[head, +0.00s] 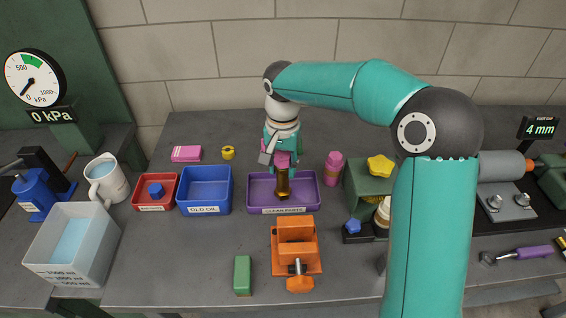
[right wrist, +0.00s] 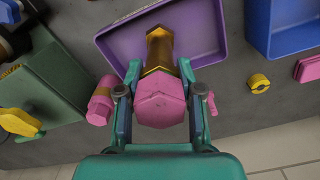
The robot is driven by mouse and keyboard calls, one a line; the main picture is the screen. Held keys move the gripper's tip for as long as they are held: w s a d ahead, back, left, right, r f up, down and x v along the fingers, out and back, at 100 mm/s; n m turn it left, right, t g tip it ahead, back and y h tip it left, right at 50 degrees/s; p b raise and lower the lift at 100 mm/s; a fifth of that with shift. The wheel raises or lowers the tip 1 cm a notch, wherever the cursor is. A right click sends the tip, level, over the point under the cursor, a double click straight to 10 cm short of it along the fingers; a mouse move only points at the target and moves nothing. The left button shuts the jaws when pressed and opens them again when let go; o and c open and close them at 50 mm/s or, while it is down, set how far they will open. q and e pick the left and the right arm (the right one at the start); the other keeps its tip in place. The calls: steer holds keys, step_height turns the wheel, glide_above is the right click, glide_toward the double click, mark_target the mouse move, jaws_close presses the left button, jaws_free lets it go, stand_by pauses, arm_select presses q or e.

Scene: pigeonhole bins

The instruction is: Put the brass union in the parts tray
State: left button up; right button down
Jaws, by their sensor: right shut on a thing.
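The brass union (head: 283,184) is a gold-brown piece, upright or nearly so, over the purple parts tray (head: 311,192) labelled "CLEAN PARTS". My right gripper (head: 282,163) is shut on it from above. In the right wrist view the gripper (right wrist: 160,97) has a finger on each side of a pink hexagonal end, and the brass body (right wrist: 160,50) extends beyond it towards the purple tray (right wrist: 205,30). I cannot tell whether the lower end touches the tray floor. My left gripper is not in view.
A blue "OLD OIL" bin (head: 205,190) and a red bin (head: 157,193) stand left of the tray. A pink part (head: 333,168) and a green block with a yellow knob (head: 380,167) stand right. An orange vise (head: 296,245) is in front.

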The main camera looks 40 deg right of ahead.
mark_target(283, 155)
steer(key=shift+f, duration=0.5)
steer(key=shift+f+b, duration=0.35)
steer(key=shift+b, duration=0.1)
jaws_free()
stand_by(0.5)
steer(key=shift+r, duration=0.1)
stand_by(0.5)
steer(key=shift+r+p, duration=3.7)
steer(key=shift+r, duration=0.7)
steer(key=shift+s+f, duration=0.1)
